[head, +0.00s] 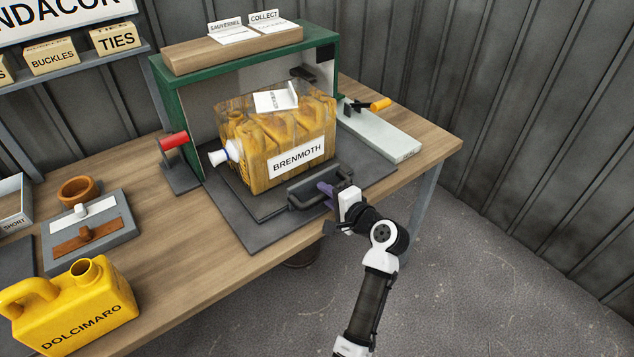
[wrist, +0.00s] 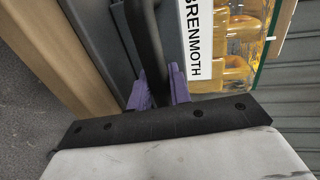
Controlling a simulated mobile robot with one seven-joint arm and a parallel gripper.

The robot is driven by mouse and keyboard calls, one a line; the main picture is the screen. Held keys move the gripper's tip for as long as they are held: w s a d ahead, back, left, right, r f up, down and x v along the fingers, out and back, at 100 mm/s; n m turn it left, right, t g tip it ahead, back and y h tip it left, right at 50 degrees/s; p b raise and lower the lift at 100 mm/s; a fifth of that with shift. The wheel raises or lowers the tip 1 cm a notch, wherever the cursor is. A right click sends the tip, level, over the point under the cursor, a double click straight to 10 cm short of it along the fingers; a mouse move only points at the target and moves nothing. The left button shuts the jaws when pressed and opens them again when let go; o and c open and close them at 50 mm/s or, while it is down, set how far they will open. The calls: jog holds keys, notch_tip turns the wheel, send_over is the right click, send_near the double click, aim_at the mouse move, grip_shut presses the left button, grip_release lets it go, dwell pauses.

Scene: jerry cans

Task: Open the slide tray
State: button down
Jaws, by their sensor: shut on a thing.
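The slide tray (head: 262,207) is a dark grey plate with a black bar handle (head: 297,197) on its front edge. Its front part shows ahead of the green frame (head: 172,92), and its rear is hidden. A clear bin labelled BRENMOTH (head: 297,158), with yellow-orange contents, stands on the tray. My gripper (head: 328,190) is at the handle, coming from the front right. In the wrist view, its purple fingers (wrist: 158,90) are on either side of the handle bar (wrist: 147,45), shut on it.
A red-knobbed stand (head: 174,143) is left of the frame. A pale slab and yellow-handled lever (head: 380,104) lie to the right. A yellow DOLCIMARO can (head: 75,310) stands front left. The wooden bench's front edge (head: 275,262) is near the tray; open floor lies beyond.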

jog(key=shift+f+v, duration=0.25)
jog(key=shift+v, duration=1)
jog(key=shift+f+v, duration=0.25)
jog(key=shift+v, duration=1)
jog(key=shift+s, duration=0.1)
jog(key=c, duration=1.3)
grip_release()
jog(key=shift+c, duration=0.2)
jog(key=b+v, duration=0.2)
jog(key=v, duration=1.1)
jog(key=shift+s+d, duration=0.3)
